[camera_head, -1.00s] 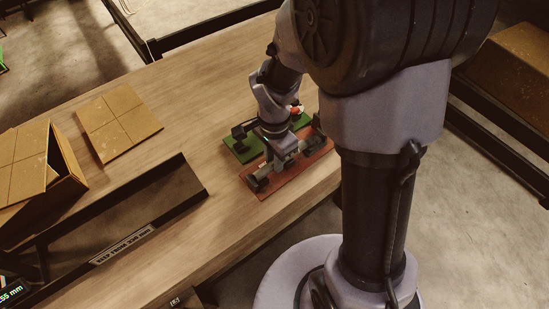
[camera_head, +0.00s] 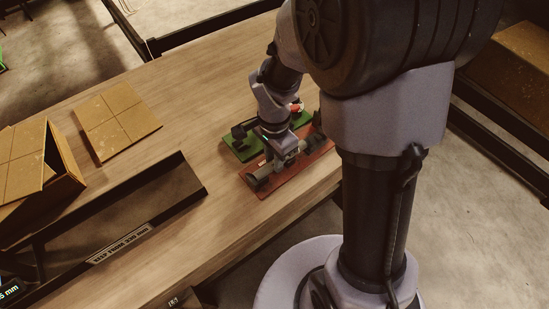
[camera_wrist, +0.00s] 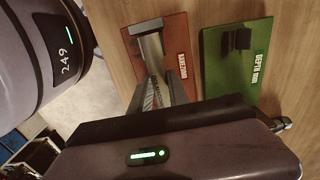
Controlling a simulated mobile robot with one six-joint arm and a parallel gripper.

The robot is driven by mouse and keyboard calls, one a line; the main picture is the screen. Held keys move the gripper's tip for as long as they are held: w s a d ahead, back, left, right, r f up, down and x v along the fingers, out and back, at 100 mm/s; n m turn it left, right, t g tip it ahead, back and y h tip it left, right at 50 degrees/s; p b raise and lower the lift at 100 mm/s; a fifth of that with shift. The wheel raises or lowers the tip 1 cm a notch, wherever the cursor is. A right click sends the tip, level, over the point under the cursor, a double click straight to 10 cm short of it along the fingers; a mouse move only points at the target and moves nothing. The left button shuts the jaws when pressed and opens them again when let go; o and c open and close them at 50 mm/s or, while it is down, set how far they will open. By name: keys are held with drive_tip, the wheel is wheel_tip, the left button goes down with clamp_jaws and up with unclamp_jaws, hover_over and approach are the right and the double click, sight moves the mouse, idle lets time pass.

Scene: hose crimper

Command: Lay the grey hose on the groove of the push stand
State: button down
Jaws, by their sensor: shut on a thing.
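The grey hose (camera_wrist: 152,50) is a smooth grey tube lengthwise over the red plate (camera_wrist: 181,42) in the wrist view. My gripper (camera_wrist: 163,92) is shut on it, with its fingers at the near part of the tube. In the head view my gripper (camera_head: 279,160) is low over the red plate (camera_head: 295,185), which has dark supports near its ends. A green plate (camera_wrist: 212,70) with a dark upright block (camera_wrist: 236,40) lies beside it. I cannot tell which plate carries the push stand, or whether the hose touches a groove.
The wooden table (camera_head: 185,95) is clear left of the plates. A flat cardboard piece (camera_head: 117,120), an open cardboard box (camera_head: 62,175) and a dark-framed trough with a label strip (camera_head: 120,243) stand farther left. The table's near edge is close to the red plate.

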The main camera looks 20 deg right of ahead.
idle(0.5)
drive_tip(key=c, duration=1.2)
unclamp_jaws()
drive_tip(key=shift+o, duration=0.2)
wheel_tip(320, 180, up, 8)
drive_tip(key=p, duration=0.6)
